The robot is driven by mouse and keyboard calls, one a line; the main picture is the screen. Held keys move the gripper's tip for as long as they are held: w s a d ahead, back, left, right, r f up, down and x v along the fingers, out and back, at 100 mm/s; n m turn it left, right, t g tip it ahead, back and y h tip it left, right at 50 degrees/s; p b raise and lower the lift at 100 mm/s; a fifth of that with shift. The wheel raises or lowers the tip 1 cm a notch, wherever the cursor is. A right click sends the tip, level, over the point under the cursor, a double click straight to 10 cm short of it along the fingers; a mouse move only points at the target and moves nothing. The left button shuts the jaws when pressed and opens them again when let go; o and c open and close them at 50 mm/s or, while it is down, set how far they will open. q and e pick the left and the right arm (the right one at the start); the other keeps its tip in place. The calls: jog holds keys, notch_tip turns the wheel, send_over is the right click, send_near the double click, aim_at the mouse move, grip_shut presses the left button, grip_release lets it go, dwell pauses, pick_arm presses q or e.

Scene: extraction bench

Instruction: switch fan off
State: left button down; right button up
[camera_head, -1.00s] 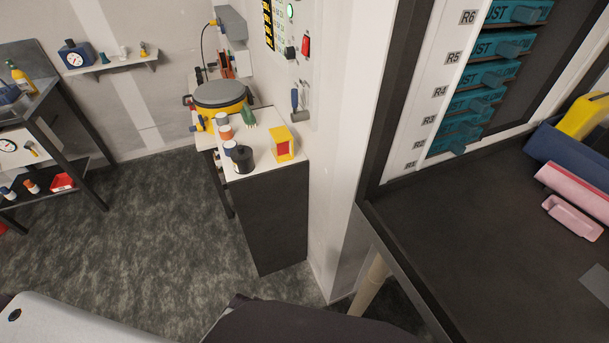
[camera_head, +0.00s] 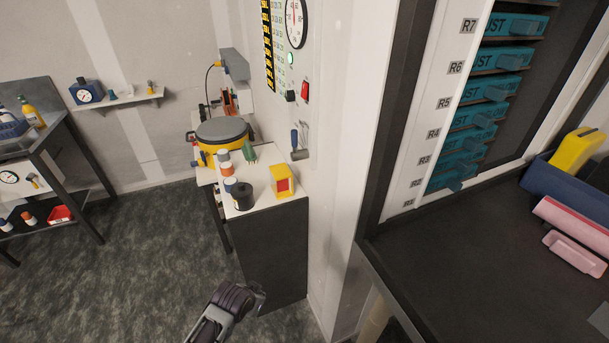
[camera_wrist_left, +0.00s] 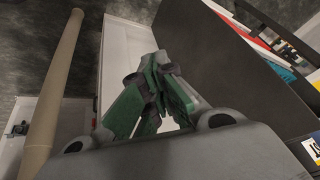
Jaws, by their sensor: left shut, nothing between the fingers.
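A control panel is on the white wall at top centre of the head view, with a red rocker switch (camera_head: 305,92), a black knob (camera_head: 291,96), a lit green lamp (camera_head: 291,58) and a round gauge (camera_head: 296,20). Which control works the fan is not readable. My left arm comes in at the bottom of the head view, its dark end (camera_head: 238,298) low in front of the cabinet and well below the switch. In the left wrist view my left gripper (camera_wrist_left: 162,68) has green-padded fingers closed together with nothing held. My right gripper is out of view.
A small cabinet (camera_head: 268,250) stands below the panel, with bottles, a yellow box (camera_head: 283,182) and a yellow-sided round device (camera_head: 222,136) on top.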

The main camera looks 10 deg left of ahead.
aim_at(305, 91)
pick_arm(q)
jog(key=w+a+r+m+t+h, duration=0.1)
jog(key=w+r+m+t, duration=0.35)
jog(key=w+r, duration=0.9)
jog(key=w+r+m+t+h, duration=0.1)
jog(key=w+r+m+t, duration=0.4)
jog(key=w+r, duration=0.85)
notch_tip(305, 91, up, 27)
jog(key=w+a+m+t+h, duration=0.2)
jog(key=m+t+h, duration=0.4)
jog(key=m, duration=0.3)
jog(key=shift+w+a+r+m+h+p, duration=0.2)
jog(key=shift+w+a+m+h+p, duration=0.2)
jog(key=shift+h, duration=0.3)
jog(key=shift+w+d, duration=0.15)
jog(key=w+d+f+b, duration=0.1)
jog(key=w+d, duration=0.3)
jog(key=d, duration=0.3)
jog(key=shift+w+f, duration=0.25)
jog(key=shift+w, duration=0.1)
jog(key=shift+w+d, duration=0.25)
jog(key=shift+d, duration=0.05)
jog(key=shift+d, duration=0.25)
dwell(0.8)
